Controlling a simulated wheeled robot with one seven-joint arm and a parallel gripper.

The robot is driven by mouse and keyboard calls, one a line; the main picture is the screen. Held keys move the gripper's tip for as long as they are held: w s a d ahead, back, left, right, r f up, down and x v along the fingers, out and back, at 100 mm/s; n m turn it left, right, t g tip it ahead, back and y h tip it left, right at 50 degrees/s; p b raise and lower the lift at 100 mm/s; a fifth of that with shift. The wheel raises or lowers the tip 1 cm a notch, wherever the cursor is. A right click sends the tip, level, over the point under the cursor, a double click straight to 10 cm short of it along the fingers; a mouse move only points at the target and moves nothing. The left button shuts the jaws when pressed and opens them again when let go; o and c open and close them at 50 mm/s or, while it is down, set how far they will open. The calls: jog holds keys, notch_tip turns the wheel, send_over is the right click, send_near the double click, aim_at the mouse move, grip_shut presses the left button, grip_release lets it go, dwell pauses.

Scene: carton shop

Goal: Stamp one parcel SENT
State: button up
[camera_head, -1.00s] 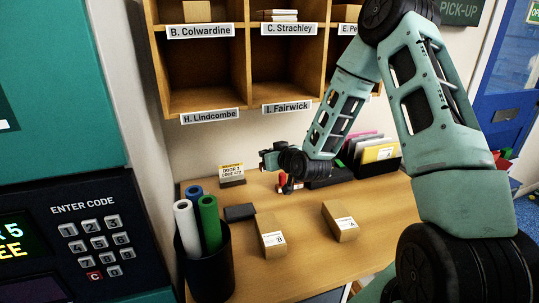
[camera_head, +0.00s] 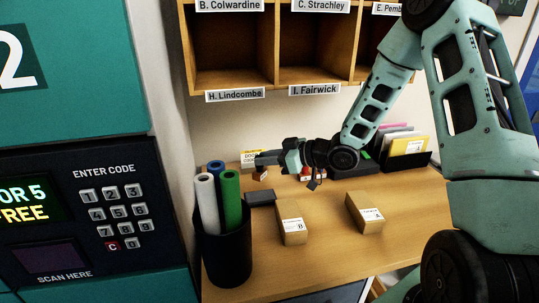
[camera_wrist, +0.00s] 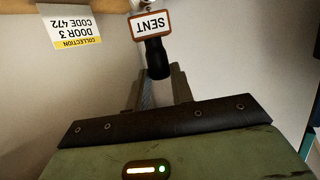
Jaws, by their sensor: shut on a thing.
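The SENT stamp (camera_wrist: 151,25) has a black handle and a wooden head with a white label. My gripper (camera_wrist: 157,75) is shut on its handle in the wrist view. In the head view my gripper (camera_head: 265,160) is over the back left of the table, with the stamp's reddish head (camera_head: 260,174) just below it. A dark flat block (camera_head: 260,198), perhaps an ink pad, lies below and in front. Two brown parcels lie on the table: one labelled B (camera_head: 292,222) and one labelled A (camera_head: 366,213).
A black bin with rolls (camera_head: 226,250) stands at the table's left end. A collection card (camera_head: 250,155) stands behind my gripper. Red items (camera_head: 305,173) sit right of it. A file rack (camera_head: 410,160) stands at the back right. Pigeonholes (camera_head: 236,50) hang above. The table front is clear.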

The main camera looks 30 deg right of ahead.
aim_at(264, 176)
jog(key=shift+f+b, duration=2.65)
jog(key=shift+f, duration=0.3)
jog(key=shift+f+b, duration=0.35)
jog(key=shift+f, duration=0.2)
notch_tip(264, 176, up, 7)
jog(key=p, duration=0.6)
jog(key=shift+r, duration=0.1)
